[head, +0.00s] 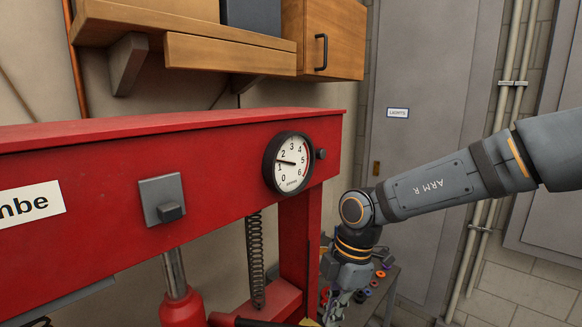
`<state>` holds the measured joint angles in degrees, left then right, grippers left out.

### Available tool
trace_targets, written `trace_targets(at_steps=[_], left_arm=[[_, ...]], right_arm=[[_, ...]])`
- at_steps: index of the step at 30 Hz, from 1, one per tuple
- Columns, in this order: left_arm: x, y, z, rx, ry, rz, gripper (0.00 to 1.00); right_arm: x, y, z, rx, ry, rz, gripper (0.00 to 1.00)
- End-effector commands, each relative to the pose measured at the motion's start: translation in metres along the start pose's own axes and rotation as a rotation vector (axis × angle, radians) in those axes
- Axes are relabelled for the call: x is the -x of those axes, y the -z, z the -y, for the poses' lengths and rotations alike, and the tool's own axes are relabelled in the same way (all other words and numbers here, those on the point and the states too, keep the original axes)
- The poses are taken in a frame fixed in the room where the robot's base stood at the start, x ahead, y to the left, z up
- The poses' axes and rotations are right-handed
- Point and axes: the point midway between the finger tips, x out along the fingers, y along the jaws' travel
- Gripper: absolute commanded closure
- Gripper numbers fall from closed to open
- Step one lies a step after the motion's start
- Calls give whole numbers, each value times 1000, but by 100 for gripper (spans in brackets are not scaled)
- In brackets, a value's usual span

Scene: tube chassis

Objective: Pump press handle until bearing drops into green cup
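The red press (90,190) fills the left of the head view. Its round dial gauge (289,162) has the needle pointing left, between 1 and 2. A red jack body with a bright rod (175,273) shows below the beam, beside a coil spring (255,262). A black bar (240,321), perhaps the press handle, runs along the bottom edge. My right gripper (335,308) points down by the press's right post, near the bar's right end. Its fingertips are cut off, so its grip is unclear. My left gripper, the bearing and the green cup are not in view.
A wooden shelf and cabinet (335,40) hang above the press. A low table with small coloured parts (376,283) stands behind my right gripper. A grey door (430,140) and wall pipes (500,130) are at the right.

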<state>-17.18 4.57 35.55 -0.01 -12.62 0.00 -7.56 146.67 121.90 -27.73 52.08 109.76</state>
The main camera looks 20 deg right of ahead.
Motion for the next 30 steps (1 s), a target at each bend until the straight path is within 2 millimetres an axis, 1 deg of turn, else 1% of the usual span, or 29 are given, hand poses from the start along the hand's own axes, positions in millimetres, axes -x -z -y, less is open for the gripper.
trace_targets(at_steps=[1,30], left_arm=[[-7,-1,0,0,0,0,60],[-65,-7,-5,0,0,0,60]], right_arm=[[-7,-1,0,0,0,0,100],[-64,-13,0,0,0,0,100]])
